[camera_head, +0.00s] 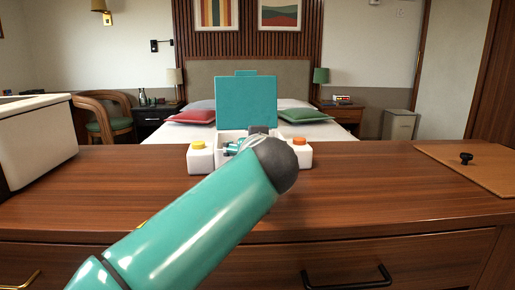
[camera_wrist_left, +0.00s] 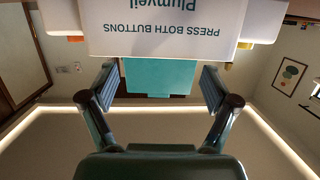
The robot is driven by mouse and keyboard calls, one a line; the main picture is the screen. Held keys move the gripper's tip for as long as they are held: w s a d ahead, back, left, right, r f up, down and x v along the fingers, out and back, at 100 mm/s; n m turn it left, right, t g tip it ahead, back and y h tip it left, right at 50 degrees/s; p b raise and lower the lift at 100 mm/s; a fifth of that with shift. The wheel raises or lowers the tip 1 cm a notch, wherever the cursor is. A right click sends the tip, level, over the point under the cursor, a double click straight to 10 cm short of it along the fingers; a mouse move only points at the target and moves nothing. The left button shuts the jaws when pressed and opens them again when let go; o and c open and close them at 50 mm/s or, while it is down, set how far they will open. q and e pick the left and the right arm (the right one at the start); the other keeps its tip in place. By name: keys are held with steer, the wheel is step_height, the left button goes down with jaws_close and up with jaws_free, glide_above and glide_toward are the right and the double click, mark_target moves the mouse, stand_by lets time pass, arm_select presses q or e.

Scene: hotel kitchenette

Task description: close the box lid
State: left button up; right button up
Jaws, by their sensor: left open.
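The box (camera_head: 232,134) is white and stands on the wooden counter, with its teal lid (camera_head: 246,102) raised upright. White blocks at its sides carry a yellow button (camera_head: 199,144) and an orange button (camera_head: 299,141). My left arm hides most of the box's front. My left gripper (camera_head: 237,147) is in front of the box, mostly hidden by its own wrist. In the left wrist view, upside down, the box front (camera_wrist_left: 165,25) reads "PRESS BOTH BUTTONS". The lid (camera_wrist_left: 158,76) shows between the open, empty fingers (camera_wrist_left: 158,82); I cannot tell any contact.
The wooden counter (camera_head: 375,185) is clear right of the box. A brown mat (camera_head: 480,165) with a small black knob (camera_head: 466,158) lies at the far right. A white unit (camera_head: 38,140) stands at the left. A bed (camera_head: 330,131) is behind.

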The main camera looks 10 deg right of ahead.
arm_select(q)
steer(key=v, duration=0.7)
steer(key=shift+s, duration=0.25)
steer(key=shift+r, duration=0.1)
